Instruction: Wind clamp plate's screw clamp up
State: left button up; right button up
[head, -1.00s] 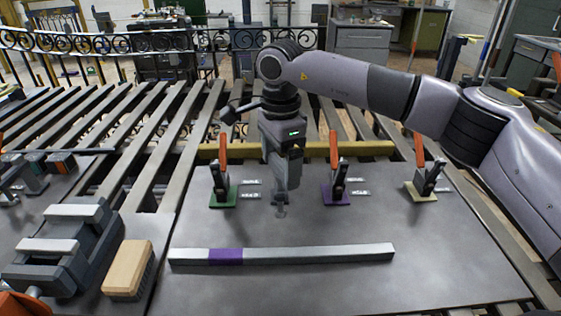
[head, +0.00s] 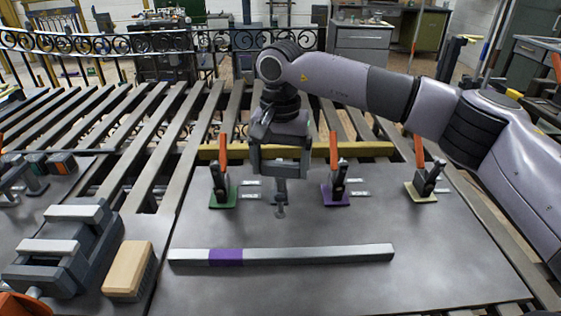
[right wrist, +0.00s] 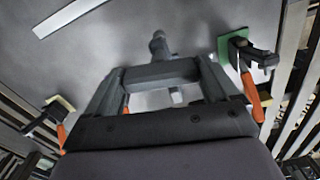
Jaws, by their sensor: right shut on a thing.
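My right gripper (head: 280,168) points down over the plate (head: 350,222) and is shut on the top of the small grey screw clamp (head: 281,195). The fingers hide the held part. The clamp's spindle stands upright below the fingers, with its foot just above or on the plate; I cannot tell which. My left gripper is out of view.
Toggle clamps with orange handles stand on green (head: 223,196), purple (head: 336,195) and pale yellow (head: 422,193) bases around the gripper. A grey bar with a purple band (head: 320,254) lies in front. A vise (head: 65,250) and brush (head: 128,270) are at left.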

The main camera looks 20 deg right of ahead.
aim_at(280, 162)
jog(key=shift+f+n, duration=0.15)
jog(key=shift+n, duration=1.75)
jog(key=shift+s, duration=0.1)
jog(key=o, duration=0.8)
jog(key=shift+r+b, duration=0.4)
jog(key=shift+r, duration=3.15)
